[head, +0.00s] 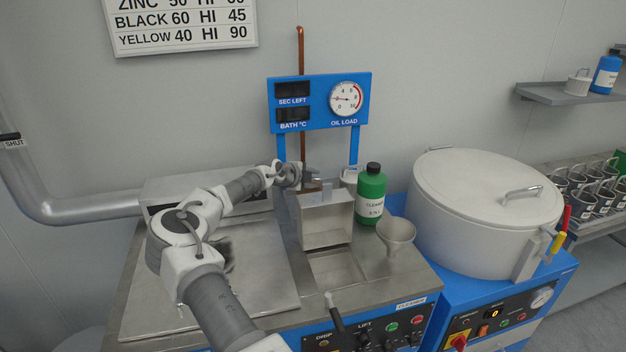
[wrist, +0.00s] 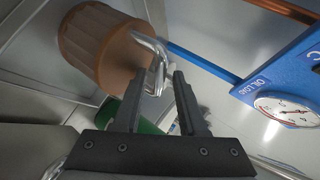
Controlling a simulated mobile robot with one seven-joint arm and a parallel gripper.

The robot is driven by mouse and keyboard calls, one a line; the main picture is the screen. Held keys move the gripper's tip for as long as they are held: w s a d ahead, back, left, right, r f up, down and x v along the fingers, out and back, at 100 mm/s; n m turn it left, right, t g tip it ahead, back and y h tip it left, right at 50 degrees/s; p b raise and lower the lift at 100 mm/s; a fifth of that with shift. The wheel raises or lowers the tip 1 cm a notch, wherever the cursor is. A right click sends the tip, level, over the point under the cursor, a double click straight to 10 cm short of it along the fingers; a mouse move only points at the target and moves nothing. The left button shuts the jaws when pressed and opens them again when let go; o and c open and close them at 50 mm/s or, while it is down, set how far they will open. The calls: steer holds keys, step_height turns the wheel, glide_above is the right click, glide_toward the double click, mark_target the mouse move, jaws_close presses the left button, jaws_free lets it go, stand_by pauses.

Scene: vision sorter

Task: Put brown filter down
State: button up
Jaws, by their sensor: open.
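The brown filter (wrist: 100,42) is a ribbed brown cylinder with a bent metal handle (wrist: 150,45) at its end, at the upper left of the wrist view. My gripper (wrist: 158,78) is open, and the end of the handle lies at or between its two black fingertips. Whether a finger touches the handle I cannot tell. In the head view my gripper (head: 314,177) is above the steel box of the cleaner, in front of the copper pipe. A small brown patch shows just under it, and the rest of the filter is hidden there.
The steel box (head: 326,226) stands on the cleaner top beside a green bottle (head: 371,194) and a grey funnel (head: 396,236). A blue gauge panel (head: 320,101) rises behind. A large lidded pot (head: 480,215) is at the right. A flat steel lid (head: 255,285) lies at the left.

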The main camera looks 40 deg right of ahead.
steer(key=shift+r, duration=0.1)
steer(key=v, duration=1.2)
steer(key=shift+b, duration=0.45)
